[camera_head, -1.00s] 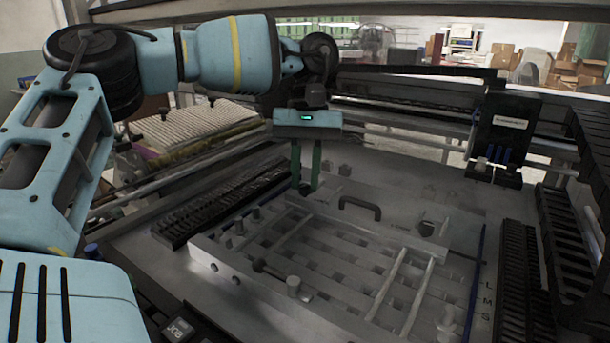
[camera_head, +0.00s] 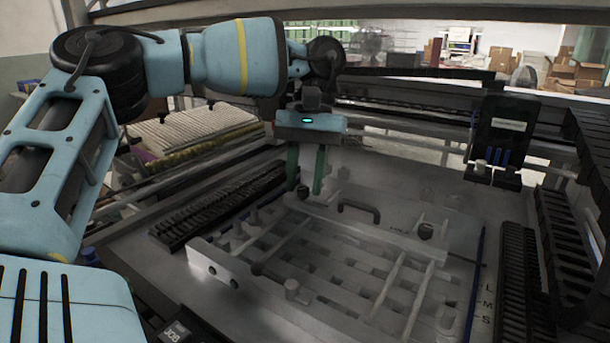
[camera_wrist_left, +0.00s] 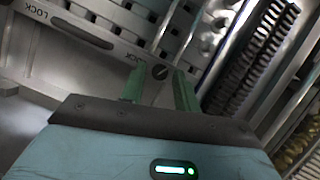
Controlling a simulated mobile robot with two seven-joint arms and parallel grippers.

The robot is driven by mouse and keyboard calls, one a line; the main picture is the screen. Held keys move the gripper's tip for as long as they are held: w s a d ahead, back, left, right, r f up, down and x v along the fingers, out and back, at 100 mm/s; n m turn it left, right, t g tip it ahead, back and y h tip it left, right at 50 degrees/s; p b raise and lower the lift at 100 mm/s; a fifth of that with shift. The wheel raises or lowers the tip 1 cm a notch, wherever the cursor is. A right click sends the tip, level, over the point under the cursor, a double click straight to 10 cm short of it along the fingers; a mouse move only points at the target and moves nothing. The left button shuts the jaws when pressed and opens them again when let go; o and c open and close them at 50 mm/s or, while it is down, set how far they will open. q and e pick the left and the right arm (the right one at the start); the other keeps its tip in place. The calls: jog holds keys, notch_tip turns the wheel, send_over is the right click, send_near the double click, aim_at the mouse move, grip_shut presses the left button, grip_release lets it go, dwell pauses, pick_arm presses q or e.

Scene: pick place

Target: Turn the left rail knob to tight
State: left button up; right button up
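The left rail knob (camera_head: 302,192) is a small dark round knob at the far left end of the metal rail (camera_head: 365,231). In the left wrist view this knob (camera_wrist_left: 160,72) shows a slot across its face, beside a LOCK label. My left gripper (camera_head: 305,188) points down over it with its green fingers apart. In the left wrist view the fingertips of my left gripper (camera_wrist_left: 156,80) lie on either side of the knob, with gaps showing; contact is not visible. My right gripper is not in view.
A second dark knob (camera_head: 426,230) sits at the rail's right end. A black handle (camera_head: 358,211) stands up between the knobs. A black slotted rack (camera_head: 215,208) lies to the left. A black carriage unit (camera_head: 503,135) hangs at the right back.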

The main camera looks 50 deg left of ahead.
pick_arm(q)
jog(key=shift+o, duration=0.7)
jog(key=p+v, duration=0.1)
jog(key=v, duration=0.6)
jog(key=shift+w+r, duration=0.2)
jog(key=shift+r, duration=0.15)
